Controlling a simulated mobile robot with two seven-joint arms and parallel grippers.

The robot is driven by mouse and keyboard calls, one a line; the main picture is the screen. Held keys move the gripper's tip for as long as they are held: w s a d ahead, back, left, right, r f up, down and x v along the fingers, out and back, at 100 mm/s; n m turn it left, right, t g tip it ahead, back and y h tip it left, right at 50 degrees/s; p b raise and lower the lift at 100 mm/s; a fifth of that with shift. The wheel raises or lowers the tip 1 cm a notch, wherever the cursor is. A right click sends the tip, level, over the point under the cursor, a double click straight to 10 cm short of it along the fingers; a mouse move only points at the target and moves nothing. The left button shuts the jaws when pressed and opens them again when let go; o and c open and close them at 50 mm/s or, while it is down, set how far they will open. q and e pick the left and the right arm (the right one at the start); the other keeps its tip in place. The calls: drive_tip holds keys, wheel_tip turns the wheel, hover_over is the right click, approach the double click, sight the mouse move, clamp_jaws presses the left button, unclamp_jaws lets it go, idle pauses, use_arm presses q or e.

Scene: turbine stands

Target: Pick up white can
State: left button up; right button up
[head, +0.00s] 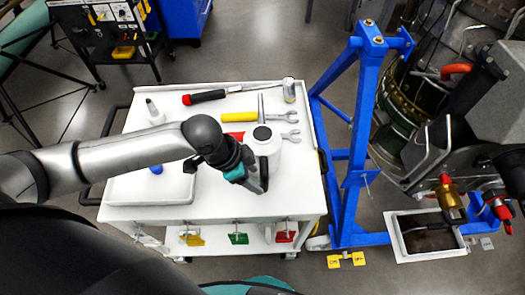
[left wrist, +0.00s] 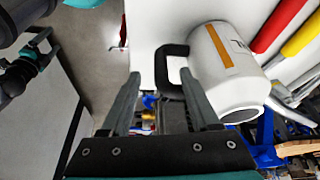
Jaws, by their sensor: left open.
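The white can (head: 268,147) stands on the white cart top, with a dark round patch on its upper end. In the left wrist view the white can (left wrist: 222,72) shows an orange stripe and a black handle (left wrist: 170,62). My left gripper (head: 255,178) is at the can's near side and hides part of it in the head view. In the left wrist view my left gripper (left wrist: 160,80) is open, with the handle near the fingertips. I cannot tell whether it touches. My right gripper is not in view.
The cart top (head: 290,195) also holds a red-handled screwdriver (head: 205,97), a yellow-handled tool (head: 238,118), wrenches (head: 283,116), a small silver can (head: 289,90) and a white tray (head: 125,188). A blue stand (head: 357,130) rises close to the cart's right side.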

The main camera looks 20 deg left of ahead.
use_arm(q)
drive_tip(key=x, duration=0.5)
drive_tip(key=shift+b, duration=0.4)
drive_tip(key=shift+c, duration=0.2)
clamp_jaws()
drive_tip(key=shift+r, duration=0.1)
idle(0.6)
